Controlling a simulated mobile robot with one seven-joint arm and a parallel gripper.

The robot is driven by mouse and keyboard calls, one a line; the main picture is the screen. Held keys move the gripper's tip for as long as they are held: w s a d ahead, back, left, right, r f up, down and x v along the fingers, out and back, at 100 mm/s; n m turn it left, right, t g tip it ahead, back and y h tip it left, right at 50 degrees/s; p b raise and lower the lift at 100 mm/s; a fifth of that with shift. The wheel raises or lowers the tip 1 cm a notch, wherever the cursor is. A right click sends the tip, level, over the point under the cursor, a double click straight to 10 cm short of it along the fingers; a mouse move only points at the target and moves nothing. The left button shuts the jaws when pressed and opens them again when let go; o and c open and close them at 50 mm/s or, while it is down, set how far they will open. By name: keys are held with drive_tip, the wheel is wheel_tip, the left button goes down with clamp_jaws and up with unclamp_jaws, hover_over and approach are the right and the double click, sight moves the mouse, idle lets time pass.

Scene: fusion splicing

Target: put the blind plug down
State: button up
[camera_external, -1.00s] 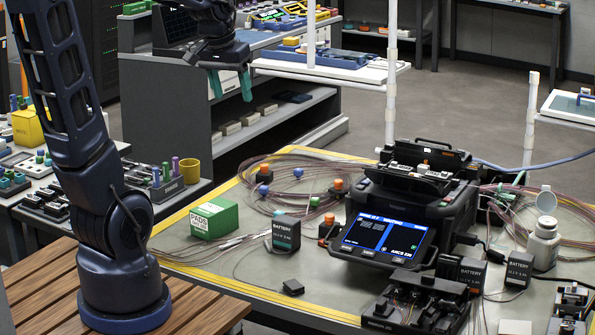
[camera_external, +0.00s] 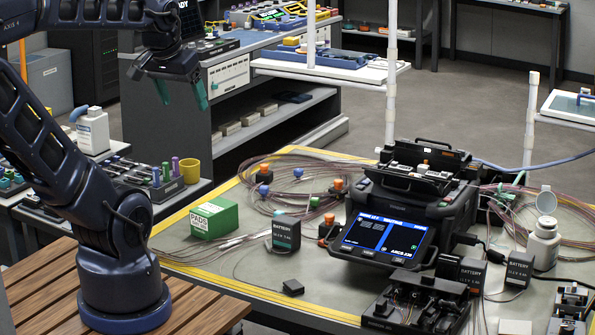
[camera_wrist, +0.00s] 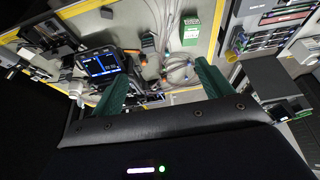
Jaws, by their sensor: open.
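I cannot make out which object is the blind plug. Small coloured caps stand in a dark rack (camera_external: 170,186) on the left bench, including a purple one (camera_external: 175,166) and teal ones. Orange and blue small pieces, such as the blue one (camera_external: 298,172), lie by the fibre coils.
The splicer (camera_external: 410,210) with its lit screen stands on the yellow-edged table (camera_external: 240,265). A green box (camera_external: 209,218), a battery (camera_external: 286,233) and fibre coils lie left of it. A yellow cup (camera_external: 188,171) and white bottle (camera_external: 93,132) stand on the left bench.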

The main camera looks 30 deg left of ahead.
drive_tip(key=n+g+h, duration=0.2)
drive_tip(key=n+h, duration=0.2)
drive_tip(key=n, duration=2.3)
hover_over(329, 218)
drive_tip(key=a, duration=0.5)
wheel_tip(329, 218, down, 31)
drive_tip(key=shift+s+d+x, duration=0.15)
drive_tip(key=shift+x, duration=1.55)
drive_tip(key=shift+s+d+x, duration=0.15)
drive_tip(key=shift+d+x, duration=0.05)
drive_tip(key=shift+x, duration=1.45)
drive_tip(key=shift+s+d+x, duration=0.15)
drive_tip(key=shift+x, duration=1.55)
drive_tip(key=c, duration=1.1)
